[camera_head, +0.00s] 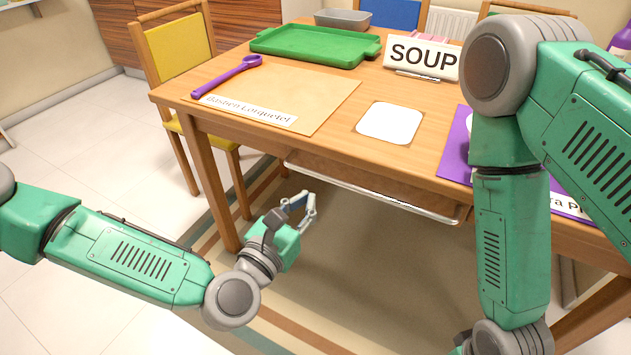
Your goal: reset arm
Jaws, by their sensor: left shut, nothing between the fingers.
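My left gripper (306,209) is shut and empty. It hangs in front of the wooden table, below the height of its top and left of the metal rail under the front edge. My left arm (140,255) stretches in from the left side, over the floor. My right arm (512,230) comes in from the right, passes in front of the table's right part and bends down. Its gripper is out of the picture below the bottom edge.
The wooden table (320,120) holds a green tray (315,45), a purple ladle (228,76), a SOUP sign (421,57), a white square (388,123) and a grey container (343,18). A yellow chair (180,42) stands at left. A metal rail (370,192) runs under the table front.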

